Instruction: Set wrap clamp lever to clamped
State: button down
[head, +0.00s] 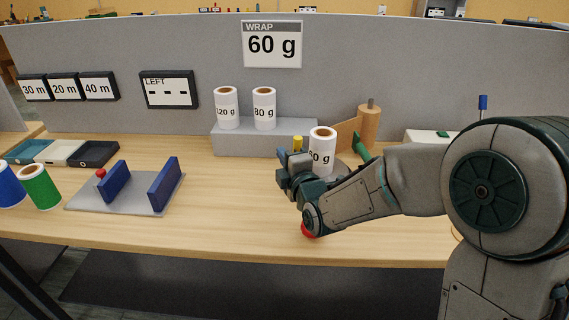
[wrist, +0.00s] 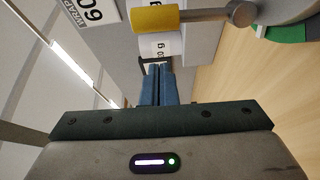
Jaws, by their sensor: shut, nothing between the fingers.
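The lever's yellow grip (wrist: 155,18) shows in the wrist view on a metal rod (wrist: 205,15) that runs to a round pivot (wrist: 241,13). In the head view the yellow grip (head: 297,142) stands up just behind my gripper (head: 283,158), and its lower part is hidden. In the wrist view my gripper (wrist: 158,68) has its blue fingers together and empty, with their tips just short of the grip. No contact shows. A white roll marked 60 g (head: 323,143) stands on a grey round base behind my wrist.
Two white rolls (head: 227,108) (head: 265,109) stand on a grey riser (head: 240,138). A wooden post (head: 369,127) and green part (head: 361,148) are to the right. A red knob (head: 307,230) is partly hidden below my wrist. Bare tabletop (head: 225,225) lies to the left.

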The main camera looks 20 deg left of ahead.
aim_at(300, 146)
jog(key=shift+w+d, duration=0.95)
jog(key=shift+w, duration=0.05)
jog(key=w+d+b, duration=0.1)
jog(key=b, duration=0.3)
jog(key=shift+w+d+f+b, duration=0.1)
jog(key=shift+w+d+b, duration=0.1)
jog(key=shift+b, duration=0.15)
jog(key=shift+w+d, duration=0.15)
jog(key=shift+d, duration=0.1)
jog(key=shift+a, duration=0.1)
